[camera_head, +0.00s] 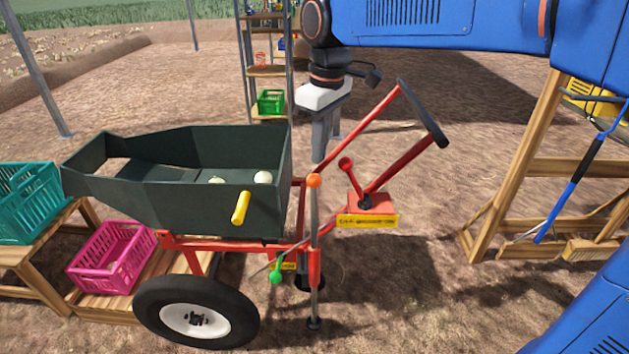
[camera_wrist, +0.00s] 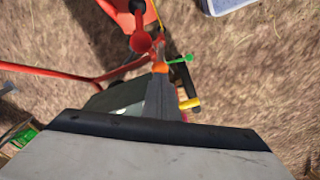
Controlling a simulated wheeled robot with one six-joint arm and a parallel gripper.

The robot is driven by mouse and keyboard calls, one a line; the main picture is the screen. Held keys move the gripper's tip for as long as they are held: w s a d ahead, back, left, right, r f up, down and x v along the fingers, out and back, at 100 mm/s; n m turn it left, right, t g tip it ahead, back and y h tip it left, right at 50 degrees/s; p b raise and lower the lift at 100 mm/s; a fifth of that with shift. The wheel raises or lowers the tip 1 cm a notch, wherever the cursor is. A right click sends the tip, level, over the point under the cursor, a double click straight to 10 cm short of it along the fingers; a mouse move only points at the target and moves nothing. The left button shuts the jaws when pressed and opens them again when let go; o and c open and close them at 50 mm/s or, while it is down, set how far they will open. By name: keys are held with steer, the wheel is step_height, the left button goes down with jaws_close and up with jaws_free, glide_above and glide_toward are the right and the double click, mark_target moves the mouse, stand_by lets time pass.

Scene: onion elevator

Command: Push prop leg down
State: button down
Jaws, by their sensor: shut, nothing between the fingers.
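The prop leg (camera_head: 314,215) is a grey upright pole with an orange knob (camera_head: 314,181) on top. It runs through a red sleeve (camera_head: 314,267) on the cart frame, and its small dark foot is low near the soil; I cannot tell whether it touches. A lever with a green knob (camera_head: 275,277) sits beside the sleeve. My gripper (camera_head: 318,155) points down, shut and empty, appearing just above the orange knob in the head view. In the wrist view my fingers (camera_wrist: 161,95) partly cover the pole area, with the orange knob (camera_wrist: 160,67) and green knob (camera_wrist: 188,58) beyond their tips.
The dark green hopper (camera_head: 210,207) with onions and a yellow handle (camera_head: 241,207) stands left of the leg. A red handlebar (camera_head: 385,110) and red lever box (camera_head: 366,210) are right. Pink (camera_head: 112,256) and teal (camera_head: 28,200) crates sit left. A wooden rack (camera_head: 520,150) stands right.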

mark_target(316, 175)
steer(key=shift+w+a+f, duration=0.1)
steer(key=shift+a+f, duration=0.05)
steer(key=shift+f, duration=1.1)
steer(key=shift+a+f, duration=0.1)
steer(key=shift+f, duration=1.25)
